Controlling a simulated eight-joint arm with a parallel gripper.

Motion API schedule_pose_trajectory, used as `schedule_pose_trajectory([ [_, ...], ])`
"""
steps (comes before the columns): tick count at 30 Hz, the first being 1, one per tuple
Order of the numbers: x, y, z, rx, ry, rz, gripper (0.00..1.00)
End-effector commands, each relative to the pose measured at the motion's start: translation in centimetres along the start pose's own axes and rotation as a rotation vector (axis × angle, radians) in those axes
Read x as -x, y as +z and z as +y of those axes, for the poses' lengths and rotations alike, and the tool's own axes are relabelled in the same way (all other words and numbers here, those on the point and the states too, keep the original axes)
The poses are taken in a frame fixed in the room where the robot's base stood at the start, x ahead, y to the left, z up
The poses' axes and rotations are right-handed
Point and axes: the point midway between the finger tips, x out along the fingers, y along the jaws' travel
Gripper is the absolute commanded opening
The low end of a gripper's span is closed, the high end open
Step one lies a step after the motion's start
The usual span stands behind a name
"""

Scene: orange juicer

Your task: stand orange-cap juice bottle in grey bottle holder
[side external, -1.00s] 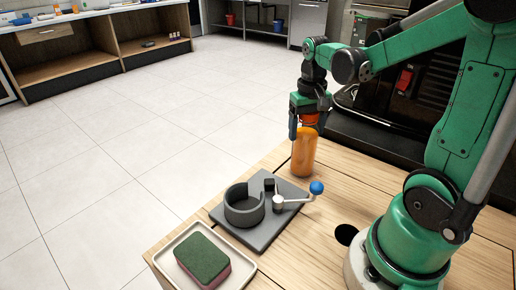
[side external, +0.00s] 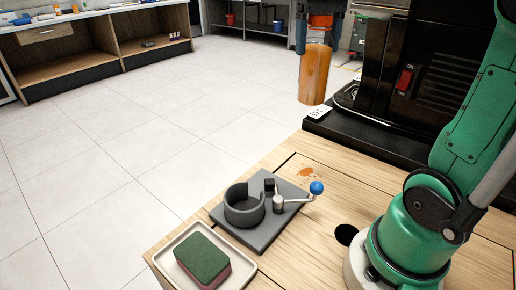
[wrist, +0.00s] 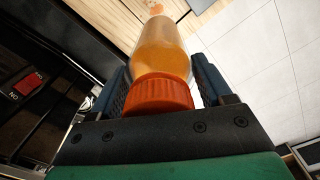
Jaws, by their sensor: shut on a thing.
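The orange-cap juice bottle (side external: 314,75) hangs upright in the air at the top of the side view, well above the table. My gripper (side external: 320,32) is shut on it near the cap, with most of the arm out of the picture. In the wrist view the orange cap (wrist: 161,95) and the bottle's body (wrist: 158,52) show between the two fingers of my gripper (wrist: 165,82). The grey bottle holder (side external: 244,211) stands empty on its grey base plate, lower left of the bottle. It has a round open-topped cup and a lever with a blue knob (side external: 316,187).
A tray (side external: 168,262) with a green-topped sponge (side external: 203,258) lies in front of the holder. An orange spill (side external: 308,173) marks the wooden table behind it. A black machine (side external: 420,95) with a red switch stands at the back right. A round hole (side external: 346,235) is right of the holder.

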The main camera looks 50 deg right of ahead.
Motion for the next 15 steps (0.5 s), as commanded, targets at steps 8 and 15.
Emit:
schedule_pose_trajectory([
  [8,2.0,0.4,-2.2,0.051,0.000,0.001,0.00],
  [15,3.3,3.5,-10.2,0.234,-0.001,0.003,0.00],
])
